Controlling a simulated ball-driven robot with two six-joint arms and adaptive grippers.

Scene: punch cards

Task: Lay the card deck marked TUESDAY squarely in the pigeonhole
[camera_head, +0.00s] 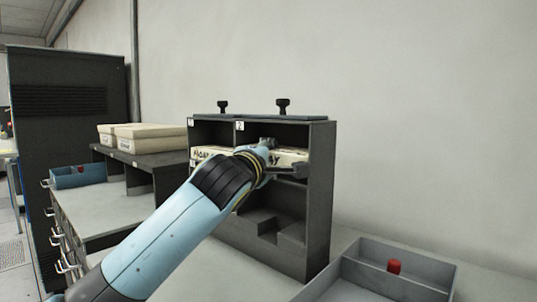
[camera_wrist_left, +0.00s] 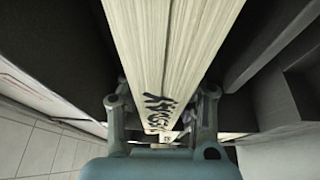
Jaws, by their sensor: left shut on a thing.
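My left gripper (camera_head: 268,162) is at the front of the dark pigeonhole rack (camera_head: 321,190), shut on a pale card deck (camera_head: 291,156). Dark letters ending in AY show on the deck's front edge. In the left wrist view the deck (camera_wrist_left: 165,45) runs away between the two fingers (camera_wrist_left: 164,100), its lettering partly legible as ...SDAY. The deck lies in the mouth of the upper right pigeonhole (camera_head: 285,133), below the tag 2. My wrist hides much of its front, so I cannot tell how deep or square it sits. My right gripper is out of view.
Another lettered pale deck (camera_head: 202,153) is in the left column. Two dark knobs (camera_head: 283,105) stand on the rack top. A grey tray (camera_head: 405,283) with a red knob is at the lower right. Pale stacked boxes (camera_head: 150,131) stand on the left desk.

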